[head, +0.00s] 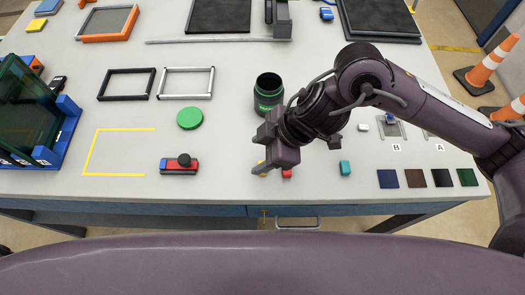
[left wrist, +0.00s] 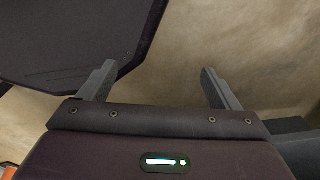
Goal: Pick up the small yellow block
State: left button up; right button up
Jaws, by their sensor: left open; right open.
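The small yellow block (head: 259,166) shows only as a sliver at the front of the table in the head view, mostly hidden by my right gripper (head: 264,164). This gripper points down over the block, its fingers beside or around it; I cannot tell which. The gripper is open. My left gripper (left wrist: 158,70) shows in the left wrist view, open with nothing between its fingers. It is not in the head view.
A red block (head: 287,173) is close right of the right gripper, with a teal block (head: 345,168) farther right. A dark green canister (head: 268,92) stands behind. A red and blue piece with a black knob (head: 180,165) lies left. Table between is clear.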

jog(key=shift+g+h, duration=0.3)
jog(key=shift+h, duration=0.5)
jog(key=d, duration=0.1)
jog(key=d+f, duration=0.1)
jog(key=w+d, duration=0.1)
jog(key=shift+d+f, duration=0.2)
jog(key=shift+d, duration=0.15)
jog(key=x, duration=0.6)
jog(key=shift+s+f+p, duration=0.1)
jog(key=shift+f+p, duration=0.1)
jog(key=shift+p, duration=0.1)
jog(key=shift+a+f, duration=0.1)
jog(key=shift+f, duration=0.2)
pick_arm(q)
jog(key=shift+r, duration=0.25)
pick_arm(e)
jog(key=shift+c, duration=0.2)
jog(key=shift+c, duration=1)
jog(key=c, duration=0.8)
pick_arm(q)
jog(key=shift+w, duration=0.15)
